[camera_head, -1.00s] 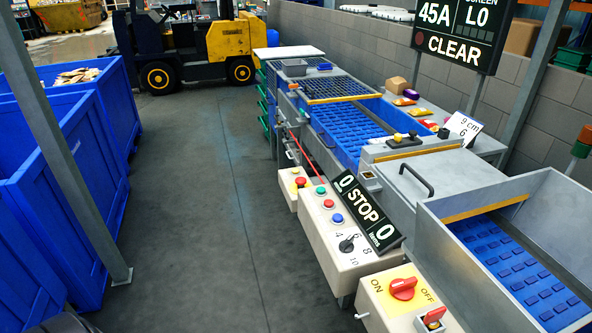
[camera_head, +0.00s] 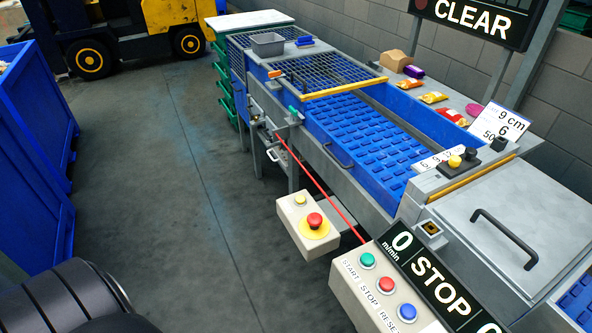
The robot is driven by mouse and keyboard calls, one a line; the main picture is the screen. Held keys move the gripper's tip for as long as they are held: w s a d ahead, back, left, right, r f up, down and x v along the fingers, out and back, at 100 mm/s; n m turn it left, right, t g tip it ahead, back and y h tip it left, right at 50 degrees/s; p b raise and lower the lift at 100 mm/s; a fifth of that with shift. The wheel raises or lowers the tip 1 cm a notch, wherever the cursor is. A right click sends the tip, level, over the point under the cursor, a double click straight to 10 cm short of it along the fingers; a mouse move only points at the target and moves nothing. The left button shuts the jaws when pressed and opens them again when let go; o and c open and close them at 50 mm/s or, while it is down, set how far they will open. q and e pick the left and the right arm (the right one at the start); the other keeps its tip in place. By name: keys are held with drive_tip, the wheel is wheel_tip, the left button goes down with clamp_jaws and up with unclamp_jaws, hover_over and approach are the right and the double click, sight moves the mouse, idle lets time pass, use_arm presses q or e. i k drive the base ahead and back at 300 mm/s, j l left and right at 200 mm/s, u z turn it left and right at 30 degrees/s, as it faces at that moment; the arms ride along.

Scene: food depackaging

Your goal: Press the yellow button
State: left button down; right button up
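A small yellow button (camera_head: 300,199) sits on a cream control box (camera_head: 291,214) on the near side of the machine, in the head view. A red mushroom button (camera_head: 315,220) on a yellow round plate is just below and right of it on the same box. Another yellow knob (camera_head: 454,161) sits on a dark block on top of the machine to the right, beside a black one. Neither of my grippers is in view, and nothing touches the buttons.
A cream panel (camera_head: 352,289) carries green, red and blue buttons below a STOP display (camera_head: 432,273). A red cord (camera_head: 318,180) runs along the machine's side. A blue bin (camera_head: 30,150) stands at left; the grey floor between is clear. A forklift (camera_head: 90,58) is behind.

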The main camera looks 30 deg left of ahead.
sight(300, 199)
drive_tip(key=i+j+z, duration=0.1)
drive_tip(key=j, duration=0.35)
drive_tip(key=i+j, duration=0.15)
drive_tip(key=j, duration=0.35)
drive_tip(key=i+j+z, duration=0.15)
drive_tip(key=j, duration=0.3)
drive_tip(key=i+j, duration=0.1)
drive_tip(key=j, duration=0.35)
drive_tip(key=z, duration=0.05)
